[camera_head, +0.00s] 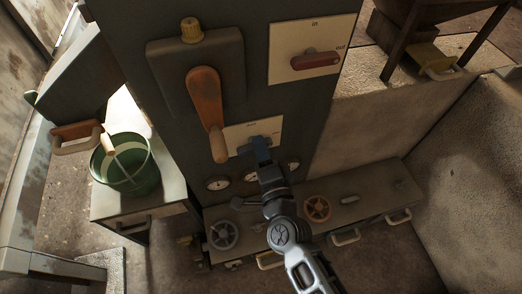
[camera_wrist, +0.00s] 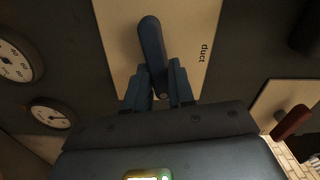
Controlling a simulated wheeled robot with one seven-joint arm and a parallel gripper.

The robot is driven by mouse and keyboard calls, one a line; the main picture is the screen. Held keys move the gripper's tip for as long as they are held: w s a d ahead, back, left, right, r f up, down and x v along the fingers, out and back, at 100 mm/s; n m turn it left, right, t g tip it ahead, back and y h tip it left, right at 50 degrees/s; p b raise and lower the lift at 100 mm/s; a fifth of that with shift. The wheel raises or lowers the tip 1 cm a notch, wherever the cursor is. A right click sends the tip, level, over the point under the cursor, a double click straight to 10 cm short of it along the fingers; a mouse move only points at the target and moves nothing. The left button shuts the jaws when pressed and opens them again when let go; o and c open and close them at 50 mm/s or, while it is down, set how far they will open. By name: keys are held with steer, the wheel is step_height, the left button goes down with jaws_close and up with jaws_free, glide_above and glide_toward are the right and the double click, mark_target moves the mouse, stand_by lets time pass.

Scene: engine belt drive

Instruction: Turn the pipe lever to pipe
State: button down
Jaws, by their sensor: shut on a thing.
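The blue lever (camera_wrist: 152,45) sits on a pale plate (camera_wrist: 110,35) marked "duct" on one side in the wrist view. No "pipe" marking can be read. My gripper (camera_wrist: 160,80) has one finger on each side of the lever and is shut on it near its lower end in that view. In the head view, the plate (camera_head: 235,134) is low on the dark panel and my gripper (camera_head: 259,148) reaches it from below. The lever is small there and partly covered by my gripper.
Above is a red lever (camera_head: 313,60) on an "in/out" plate. A large orange-handled lever (camera_head: 206,100) stands left of the blue one. Gauges (camera_head: 217,183) lie just below. A green bucket (camera_head: 128,165) stands at left. Valve wheels (camera_head: 317,208) sit on the low ledge.

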steer(key=shift+d+f+m+b, duration=0.15)
steer(key=shift+m+b, duration=0.25)
steer(key=shift+m, duration=0.6)
steer(key=c, duration=1)
jaws_free()
steer(key=v, duration=0.7)
steer(key=shift+s+b, duration=0.35)
steer(key=shift+s, duration=0.05)
